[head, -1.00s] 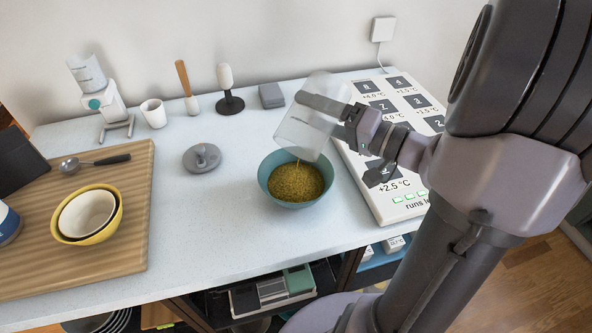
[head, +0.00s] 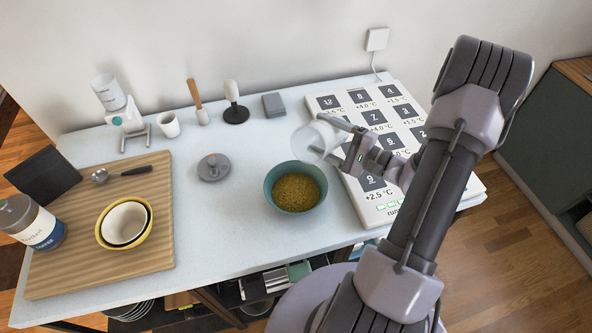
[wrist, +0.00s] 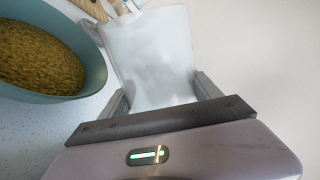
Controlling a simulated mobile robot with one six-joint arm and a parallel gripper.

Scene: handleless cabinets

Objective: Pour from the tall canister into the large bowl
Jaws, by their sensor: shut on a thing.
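The tall canister (head: 316,141) is clear and looks empty; it also shows in the wrist view (wrist: 152,55). My gripper (head: 342,141) is shut on its sides and holds it above the counter, just behind and right of the large bowl's rim. The canister looks tilted, with its round end towards the left; its exact angle is hard to tell. The large teal bowl (head: 270,190) stands on the counter, filled with greenish-brown grains (head: 297,192). The bowl also shows at the left of the wrist view (wrist: 92,50). No stream of grains is visible now.
A grey knobbed lid (head: 213,168) lies left of the bowl. A white panel with dark squares (head: 405,160) lies to the right. A wooden board (head: 75,270) at left bears nested bowls (head: 125,222), a jar (head: 35,225) and a ladle (head: 120,172). Several small items line the back.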

